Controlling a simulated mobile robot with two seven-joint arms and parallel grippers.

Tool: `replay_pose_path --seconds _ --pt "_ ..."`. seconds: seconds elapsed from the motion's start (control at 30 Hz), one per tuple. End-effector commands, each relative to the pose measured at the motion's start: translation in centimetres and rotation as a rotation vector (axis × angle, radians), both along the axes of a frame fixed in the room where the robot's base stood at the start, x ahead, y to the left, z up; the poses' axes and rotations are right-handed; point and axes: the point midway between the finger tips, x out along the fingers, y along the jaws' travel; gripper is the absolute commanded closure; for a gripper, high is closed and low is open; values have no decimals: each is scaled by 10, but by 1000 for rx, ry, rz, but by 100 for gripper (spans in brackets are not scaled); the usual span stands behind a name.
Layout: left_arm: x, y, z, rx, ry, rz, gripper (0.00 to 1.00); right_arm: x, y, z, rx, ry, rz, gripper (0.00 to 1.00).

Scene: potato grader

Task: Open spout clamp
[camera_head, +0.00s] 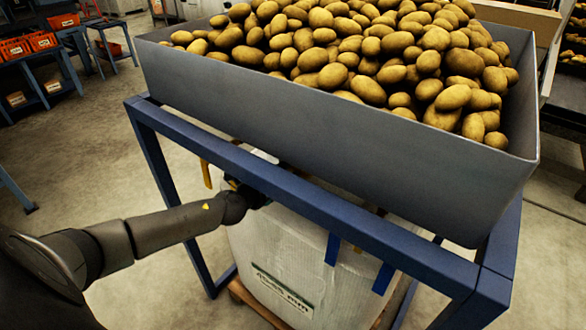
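A grey hopper (330,130) full of potatoes (350,50) stands on a blue steel frame (300,205). A white bulk bag (290,255) with a printed label hangs or stands below it. My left arm comes in from the left, and its dark gripper (250,192) is at the near blue rail, above the bag's top left part. The rail hides the fingertips, so I cannot see whether they are open or touch anything. No spout clamp can be made out; the rail and hopper hide the area under the hopper. My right gripper is not in view.
A yellow strip (205,173) hangs below the rail, left of my gripper. Blue straps (332,249) show at the bag's right. The bag stands on a wooden pallet (252,302). Blue racks with orange bins (42,42) are at the back left.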

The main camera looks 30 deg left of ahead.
Motion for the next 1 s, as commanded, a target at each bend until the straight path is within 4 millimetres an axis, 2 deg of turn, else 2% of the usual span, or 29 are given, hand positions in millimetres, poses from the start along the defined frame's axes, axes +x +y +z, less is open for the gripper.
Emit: replay_pose_path --seconds 0.33,0.73,1.0 --pt "2 0 0 0 0 0 54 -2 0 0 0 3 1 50" --pt "2 0 0 0 0 0 99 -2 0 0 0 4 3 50" --pt "2 0 0 1 0 0 100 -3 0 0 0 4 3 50"
